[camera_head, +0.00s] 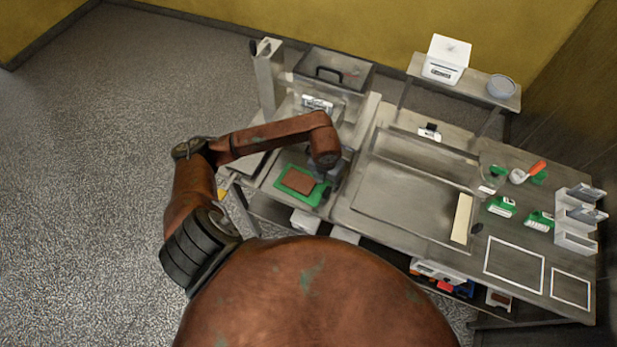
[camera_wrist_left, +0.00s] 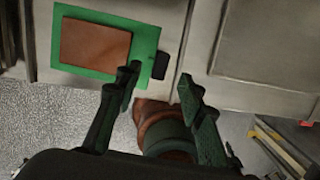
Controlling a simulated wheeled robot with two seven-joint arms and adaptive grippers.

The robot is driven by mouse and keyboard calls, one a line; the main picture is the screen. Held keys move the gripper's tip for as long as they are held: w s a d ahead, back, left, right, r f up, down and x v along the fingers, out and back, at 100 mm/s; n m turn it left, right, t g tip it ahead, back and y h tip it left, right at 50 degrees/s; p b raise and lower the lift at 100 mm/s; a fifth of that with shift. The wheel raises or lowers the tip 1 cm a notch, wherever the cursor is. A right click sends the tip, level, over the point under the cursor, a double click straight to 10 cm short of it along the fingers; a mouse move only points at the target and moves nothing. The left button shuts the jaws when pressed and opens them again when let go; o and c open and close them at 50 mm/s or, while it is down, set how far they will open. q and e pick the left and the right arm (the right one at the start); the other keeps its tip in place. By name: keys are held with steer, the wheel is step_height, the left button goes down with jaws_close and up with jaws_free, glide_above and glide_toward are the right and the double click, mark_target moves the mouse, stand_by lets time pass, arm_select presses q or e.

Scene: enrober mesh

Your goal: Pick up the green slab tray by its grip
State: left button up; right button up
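The green slab tray (camera_head: 312,197) lies flat on the left part of the steel bench, with a brown slab (camera_head: 298,180) on it. In the left wrist view the tray (camera_wrist_left: 146,47) is at the upper left, and its black grip (camera_wrist_left: 160,66) sticks out from its right edge. My left gripper (camera_head: 328,178) is over the tray's right side in the head view. In the wrist view its two fingers (camera_wrist_left: 160,76) are apart, with the grip showing between their tips and nothing held. Contact and height above the grip cannot be told. My right gripper is not in view.
A hopper with a black handle (camera_head: 328,75) stands behind the tray. A wide steel basin (camera_head: 410,200) is to the right. Green-and-white brushes (camera_head: 501,206), an orange-handled tool (camera_head: 530,171) and grey-white bins (camera_head: 577,222) sit at the far right. Bins and boxes fill the shelf below.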

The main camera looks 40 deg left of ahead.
mark_target(327, 191)
arm_select(q)
step_height(327, 191, down, 4)
steer(key=shift+s+r+p, duration=0.15)
steer(key=shift+r+p, duration=0.05)
steer(key=shift+p, duration=0.45)
steer(key=shift+w+f+p, duration=0.15)
steer(key=shift+f, duration=0.5)
steer(key=shift+w+f+p, duration=0.15)
steer(key=shift+f, duration=0.9)
steer(key=c, duration=0.8)
jaws_close()
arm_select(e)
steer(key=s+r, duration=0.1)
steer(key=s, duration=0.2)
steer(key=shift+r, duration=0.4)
